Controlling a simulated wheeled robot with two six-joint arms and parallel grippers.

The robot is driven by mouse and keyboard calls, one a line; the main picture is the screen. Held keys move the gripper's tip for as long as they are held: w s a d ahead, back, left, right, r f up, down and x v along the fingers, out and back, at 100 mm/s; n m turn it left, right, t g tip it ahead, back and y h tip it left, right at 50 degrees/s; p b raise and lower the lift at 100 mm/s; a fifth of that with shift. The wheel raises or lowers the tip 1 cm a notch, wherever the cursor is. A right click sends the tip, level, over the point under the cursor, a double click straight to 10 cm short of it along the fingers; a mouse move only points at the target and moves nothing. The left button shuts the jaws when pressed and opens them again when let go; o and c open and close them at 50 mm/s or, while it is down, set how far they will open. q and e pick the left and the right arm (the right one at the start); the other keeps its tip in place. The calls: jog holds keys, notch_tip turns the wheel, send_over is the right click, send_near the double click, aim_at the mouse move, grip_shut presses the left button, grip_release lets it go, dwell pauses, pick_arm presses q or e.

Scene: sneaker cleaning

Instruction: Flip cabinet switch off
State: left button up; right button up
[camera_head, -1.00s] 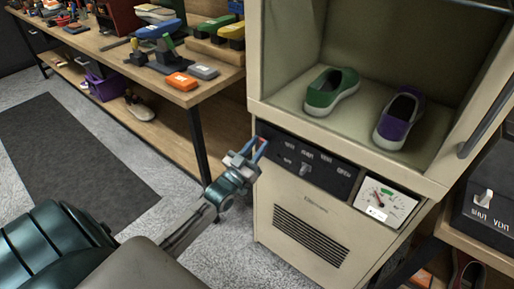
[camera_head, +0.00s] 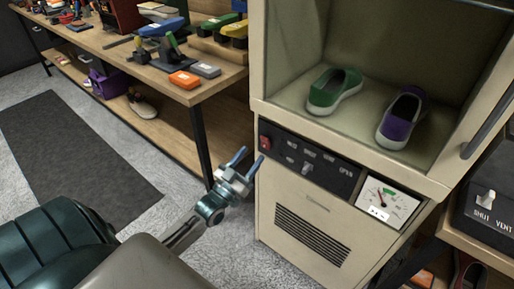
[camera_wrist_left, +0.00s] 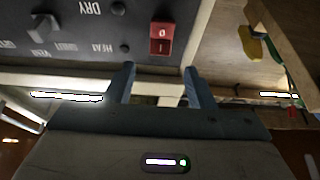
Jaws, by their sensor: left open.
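The cream cabinet (camera_head: 300,215) stands at the right of the head view with a black control panel (camera_head: 310,160) on its front. A red rocker switch (camera_head: 265,142) sits at the panel's left end; in the left wrist view the red switch (camera_wrist_left: 161,38) shows marks like "0" and "I". A dial knob (camera_head: 306,168) is on the same panel. My left gripper (camera_head: 248,162) is open and empty, just in front of and below the panel's left end. In the left wrist view its fingers (camera_wrist_left: 158,88) are apart, with the switch beyond them. My right gripper is not in view.
A green shoe (camera_head: 333,91) and a purple shoe (camera_head: 401,118) stand inside the open cabinet. A gauge (camera_head: 388,202) is right of the panel. A wooden workbench (camera_head: 130,62) with brushes and tools is at left. Floor is clear between.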

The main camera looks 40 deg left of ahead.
pick_arm(q)
jog(key=v, duration=0.5)
jog(key=shift+s+f, duration=0.1)
jog(key=shift+s, duration=0.15)
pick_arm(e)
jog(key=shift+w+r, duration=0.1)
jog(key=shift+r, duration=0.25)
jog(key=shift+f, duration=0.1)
